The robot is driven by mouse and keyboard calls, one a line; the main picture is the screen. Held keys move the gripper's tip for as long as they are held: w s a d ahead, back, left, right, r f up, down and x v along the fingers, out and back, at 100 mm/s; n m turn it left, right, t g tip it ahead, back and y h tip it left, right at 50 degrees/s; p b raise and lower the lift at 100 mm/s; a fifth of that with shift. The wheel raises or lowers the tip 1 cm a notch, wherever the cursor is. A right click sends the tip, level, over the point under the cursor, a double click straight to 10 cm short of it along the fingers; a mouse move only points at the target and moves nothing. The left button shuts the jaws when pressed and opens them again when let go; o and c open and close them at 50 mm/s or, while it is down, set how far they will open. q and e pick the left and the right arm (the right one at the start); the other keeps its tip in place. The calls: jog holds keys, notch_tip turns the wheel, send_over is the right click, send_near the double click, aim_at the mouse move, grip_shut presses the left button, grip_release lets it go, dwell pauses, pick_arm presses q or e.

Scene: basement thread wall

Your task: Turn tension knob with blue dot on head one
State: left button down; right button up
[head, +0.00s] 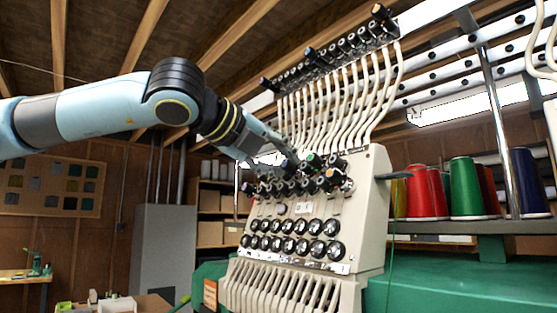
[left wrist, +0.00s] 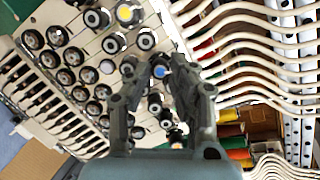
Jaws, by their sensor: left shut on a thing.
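The embroidery head (head: 357,213) is a cream panel with rows of black knobs, standing right of centre in the head view. In the left wrist view the tension knob with the blue dot (left wrist: 161,71) lies between the fingertips of my left gripper (left wrist: 153,66). The fingers are closed on it, and its sides are partly hidden by them. In the head view my left gripper (head: 287,163) reaches the upper knob rows from the upper left, and the blue dot cannot be made out there. My right gripper is in neither view.
Pale thread tubes (head: 380,90) rise above the head. Thread cones (head: 464,188) stand on a shelf at right. A grey cabinet (head: 163,250) stands behind.

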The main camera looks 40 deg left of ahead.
pick_arm(q)
jog(key=shift+f+m+t+h+b, duration=0.15)
jog(key=shift+m+t+b, duration=0.05)
jog(key=shift+m+b, duration=0.7)
jog(key=shift+f+m+t+h+b, duration=0.15)
jog(key=shift+m+t+b, duration=0.05)
jog(key=shift+m+b, duration=0.7)
jog(key=shift+a+r+m+b, duration=0.1)
jog(key=shift+r+m+b, duration=0.05)
jog(key=shift+m+b, duration=0.7)
jog(key=c, duration=1.2)
grip_release()
jog(key=shift+o, duration=0.2)
jog(key=shift+r, duration=0.1)
notch_tip(320, 180, up, 10)
